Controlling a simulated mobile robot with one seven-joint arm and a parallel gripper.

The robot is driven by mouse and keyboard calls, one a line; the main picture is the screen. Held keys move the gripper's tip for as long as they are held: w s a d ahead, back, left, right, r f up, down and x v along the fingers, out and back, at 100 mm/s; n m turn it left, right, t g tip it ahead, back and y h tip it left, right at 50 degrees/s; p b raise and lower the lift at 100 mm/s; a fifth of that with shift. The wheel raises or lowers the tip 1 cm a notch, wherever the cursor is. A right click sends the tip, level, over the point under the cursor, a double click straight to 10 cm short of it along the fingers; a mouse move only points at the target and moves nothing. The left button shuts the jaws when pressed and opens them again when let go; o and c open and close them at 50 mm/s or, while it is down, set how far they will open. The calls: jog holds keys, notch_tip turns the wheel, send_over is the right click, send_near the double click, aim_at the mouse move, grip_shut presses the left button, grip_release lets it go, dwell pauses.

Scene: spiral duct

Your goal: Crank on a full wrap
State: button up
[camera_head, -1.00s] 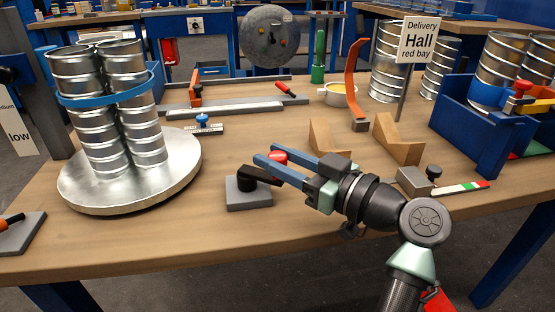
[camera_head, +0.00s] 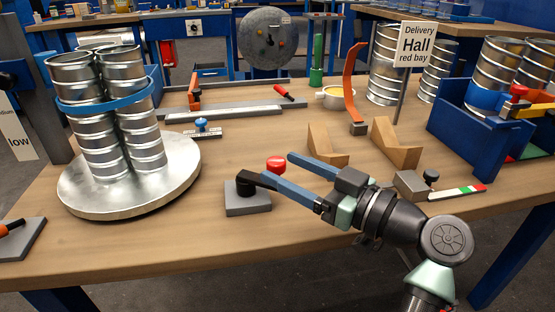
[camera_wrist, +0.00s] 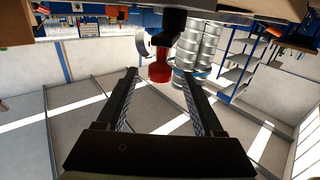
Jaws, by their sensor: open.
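The crank is a black arm (camera_head: 246,181) with a red knob (camera_head: 277,164) on a grey base block (camera_head: 247,203), at the front middle of the bench. My gripper (camera_head: 276,168) is open, its two blue-grey fingers pointing left at the knob. In the wrist view the red knob (camera_wrist: 160,66) stands between and just beyond the fingertips. I cannot tell whether a finger touches it. Spiral duct pieces (camera_head: 110,118) stand upright on a round metal turntable (camera_head: 80,198) at the left, with a blue band (camera_head: 92,101) around them.
Wooden V-blocks (camera_head: 395,147) stand behind my arm. A blue crate (camera_head: 464,134), a Delivery Hall sign (camera_head: 418,44) and more ducts (camera_head: 385,70) are at the back right. Bench is clear between turntable and crank.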

jog(key=p+v, duration=0.2)
jog(key=v, duration=0.8)
